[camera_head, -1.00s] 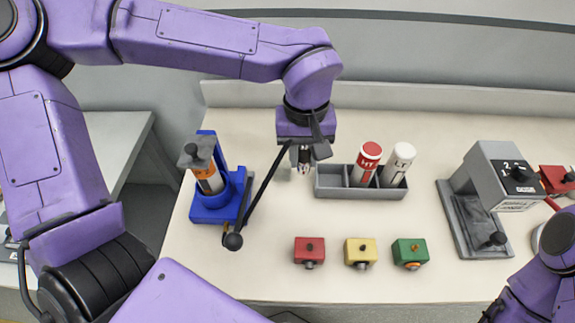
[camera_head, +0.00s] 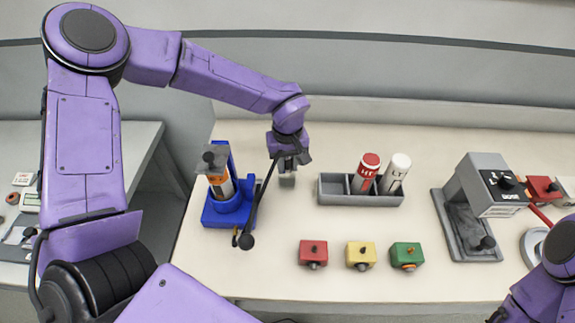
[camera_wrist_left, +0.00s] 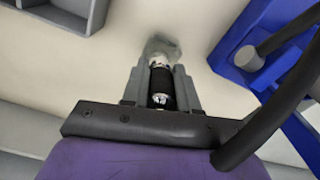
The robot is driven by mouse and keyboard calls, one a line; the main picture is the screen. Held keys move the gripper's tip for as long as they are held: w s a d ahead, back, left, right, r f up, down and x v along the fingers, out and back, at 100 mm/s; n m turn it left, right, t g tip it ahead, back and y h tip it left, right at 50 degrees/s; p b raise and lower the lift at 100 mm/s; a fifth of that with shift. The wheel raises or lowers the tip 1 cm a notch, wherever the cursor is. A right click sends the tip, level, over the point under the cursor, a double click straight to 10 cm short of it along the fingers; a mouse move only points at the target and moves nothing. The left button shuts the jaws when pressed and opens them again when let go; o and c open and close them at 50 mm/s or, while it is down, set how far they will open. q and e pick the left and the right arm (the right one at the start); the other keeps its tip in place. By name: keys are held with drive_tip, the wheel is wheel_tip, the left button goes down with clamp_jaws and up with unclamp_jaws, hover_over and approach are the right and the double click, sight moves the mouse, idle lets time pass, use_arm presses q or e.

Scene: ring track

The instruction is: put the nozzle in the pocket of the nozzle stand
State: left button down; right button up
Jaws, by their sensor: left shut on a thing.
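My left gripper (camera_head: 288,167) points down over the table, between the blue press and the grey tray. It is shut on the nozzle, a black cylinder with silver ends (camera_wrist_left: 161,88), best seen in the left wrist view. A small grey block, which looks like the nozzle stand (camera_head: 287,181), stands directly below the fingers. It also shows in the left wrist view (camera_wrist_left: 176,48), behind the nozzle's far tip. The tip overlaps the block in that view; I cannot tell whether it is inside the pocket. The pocket itself is hidden. My right gripper is out of view.
The blue press (camera_head: 229,209) with its black lever stands close left of the gripper. The grey tray (camera_head: 360,199) with red and white bottles is to the right. Red (camera_head: 313,252), yellow (camera_head: 361,255) and green (camera_head: 406,255) blocks lie in front. A grey machine (camera_head: 487,185) stands at right.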

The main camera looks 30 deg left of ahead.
use_arm(q)
drive_tip(key=shift+f, duration=0.95)
drive_tip(key=shift+s+r, duration=0.15)
drive_tip(key=shift+f, duration=0.65)
drive_tip(key=c, duration=0.9)
unclamp_jaws()
drive_tip(key=shift+o, duration=0.2)
drive_tip(key=shift+r, duration=0.15)
wheel_tip(320, 180, up, 13)
drive_tip(key=shift+b, duration=0.3)
